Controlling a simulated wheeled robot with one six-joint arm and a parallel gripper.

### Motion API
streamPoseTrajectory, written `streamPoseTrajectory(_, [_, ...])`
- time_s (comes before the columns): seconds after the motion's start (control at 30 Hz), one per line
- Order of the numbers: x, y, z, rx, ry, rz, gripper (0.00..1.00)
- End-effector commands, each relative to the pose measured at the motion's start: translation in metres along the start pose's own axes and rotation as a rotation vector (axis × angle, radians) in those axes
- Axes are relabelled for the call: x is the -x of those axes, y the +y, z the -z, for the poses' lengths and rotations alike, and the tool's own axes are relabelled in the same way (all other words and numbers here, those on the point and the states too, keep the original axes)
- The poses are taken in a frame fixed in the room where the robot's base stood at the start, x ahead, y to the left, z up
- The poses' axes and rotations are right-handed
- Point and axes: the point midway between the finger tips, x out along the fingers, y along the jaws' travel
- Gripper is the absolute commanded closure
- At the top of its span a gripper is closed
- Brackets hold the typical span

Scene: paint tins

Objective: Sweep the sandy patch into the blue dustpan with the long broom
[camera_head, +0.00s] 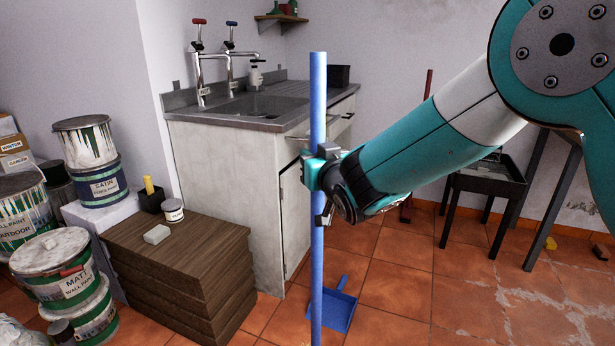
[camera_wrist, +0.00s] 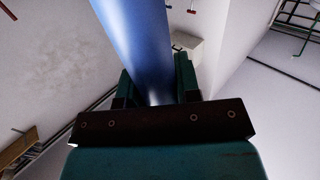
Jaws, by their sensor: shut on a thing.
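My gripper (camera_head: 317,174) is shut on the long blue broom handle (camera_head: 317,255), which stands about upright in front of the sink unit. In the wrist view the blue handle (camera_wrist: 140,40) rises between the two fingers (camera_wrist: 155,92). The broom's head is below the picture and hidden from me. The blue dustpan (camera_head: 339,309) lies on the tiled floor just right of the handle's lower part. Pale, dusty-looking marks (camera_head: 530,300) show on the tiles at the lower right; I cannot tell whether they are the sandy patch.
A sink unit (camera_head: 230,190) stands behind the handle. A brown wooden stack (camera_head: 160,255) and several paint tins (camera_head: 62,265) crowd the left. A dark trough on legs (camera_head: 485,185) and a dark red pole (camera_head: 428,86) are at the back right. The floor right of the dustpan looks clear.

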Motion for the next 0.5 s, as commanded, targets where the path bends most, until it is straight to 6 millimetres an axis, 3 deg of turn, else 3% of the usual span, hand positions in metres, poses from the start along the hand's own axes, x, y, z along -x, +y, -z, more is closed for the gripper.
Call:
streamPoseTrajectory(0.13, [-0.0024, -0.0139, 0.0024, -0.005, 0.006, 0.012, 1.00])
streamPoseTrajectory(0.5, [-0.0026, -0.0156, 0.0045, -0.006, 0.006, 0.013, 1.00])
